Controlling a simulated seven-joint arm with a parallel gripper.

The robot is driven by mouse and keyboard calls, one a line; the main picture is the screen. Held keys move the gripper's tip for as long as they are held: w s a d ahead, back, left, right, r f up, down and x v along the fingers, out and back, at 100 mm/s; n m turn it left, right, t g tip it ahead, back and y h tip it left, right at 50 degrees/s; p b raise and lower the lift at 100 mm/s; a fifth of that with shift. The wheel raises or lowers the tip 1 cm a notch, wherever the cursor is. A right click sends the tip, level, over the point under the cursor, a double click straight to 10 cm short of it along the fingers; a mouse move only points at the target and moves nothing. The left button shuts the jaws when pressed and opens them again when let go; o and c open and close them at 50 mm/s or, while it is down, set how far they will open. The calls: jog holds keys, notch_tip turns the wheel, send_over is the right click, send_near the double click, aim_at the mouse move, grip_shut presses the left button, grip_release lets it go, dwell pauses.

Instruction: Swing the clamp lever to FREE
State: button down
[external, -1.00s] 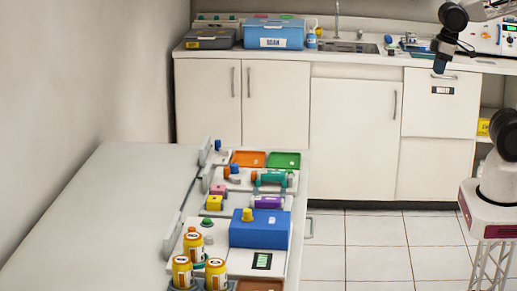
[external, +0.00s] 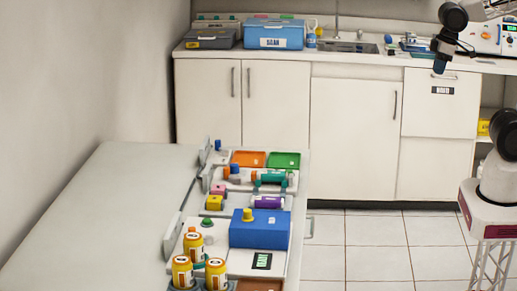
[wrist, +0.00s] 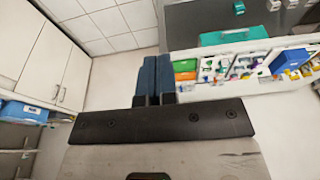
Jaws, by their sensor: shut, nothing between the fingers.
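My gripper (external: 439,66) hangs at the upper right of the external view, in front of the far counter and well away from the work table. In the wrist view its two dark blue fingers (wrist: 154,78) are side by side, shut and empty. The work table's device strip (external: 272,215) carries several small coloured knobs and parts. It also shows in the wrist view (wrist: 245,91), small and at the right. I cannot tell which part is the clamp lever, and no FREE label is readable.
A blue box (external: 259,233) with a yellow knob stands on the strip. Yellow canisters (external: 193,246) stand at its front left. An orange tray (external: 248,159) and a green tray (external: 284,160) lie at its far end. Open tiled floor (external: 375,245) separates the table from my arm.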

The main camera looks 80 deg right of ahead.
jog(key=c, duration=1.5)
grip_release()
jog(key=shift+c, duration=0.2)
jog(key=o, duration=0.5)
jog(key=shift+w+r, duration=0.25)
jog(key=shift+w, duration=0.2)
jog(key=shift+o, duration=0.2)
jog(key=w+a+r+m, duration=0.1)
jog(key=w, duration=0.7)
jog(key=w+a+r+m, duration=0.1)
jog(key=w+a+r, duration=0.1)
jog(key=w, duration=0.7)
jog(key=shift+r+g, duration=0.25)
jog(key=shift+g, duration=0.05)
jog(key=m+g, duration=0.2)
jog(key=m, duration=0.5)
send_over(227, 168)
notch_tip(227, 168, down, 24)
jog(key=shift+d+f, duration=0.1)
jog(key=shift+d, duration=0.05)
jog(key=shift+w+f, duration=0.1)
jog(key=shift+f, duration=0.05)
